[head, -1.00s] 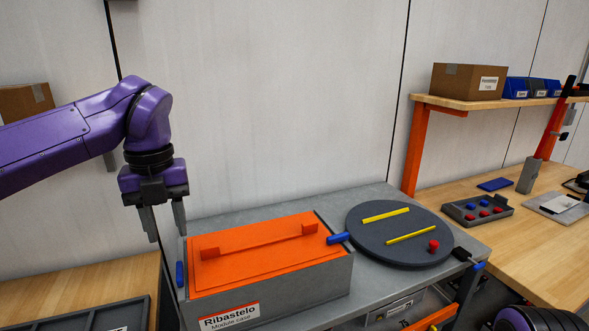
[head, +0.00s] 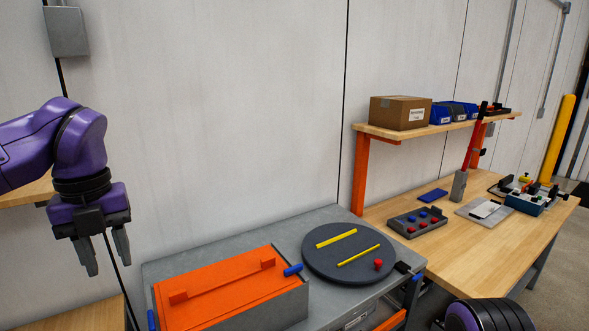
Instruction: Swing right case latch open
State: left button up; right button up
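The module case is a grey box (head: 262,312) with an orange lid (head: 220,292) and a raised orange handle bar, on the grey cart at the bottom. The right case latch (head: 293,270) is a blue bar sticking out from the case's right side towards the round plate. A second blue latch (head: 151,319) shows at the case's left edge, partly cut off. My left gripper (head: 106,262) hangs pointing down, left of and above the case, with its fingers apart and nothing between them.
A dark round plate (head: 320,262) with two yellow bars and a red knob (head: 378,264) lies right of the case, close to the right latch. A wooden bench (head: 455,235) farther right holds a grey tray (head: 418,230) and fixtures. A shelf (head: 425,130) carries a cardboard box and blue bins.

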aim_at(296, 268)
jog(key=k, duration=0.85)
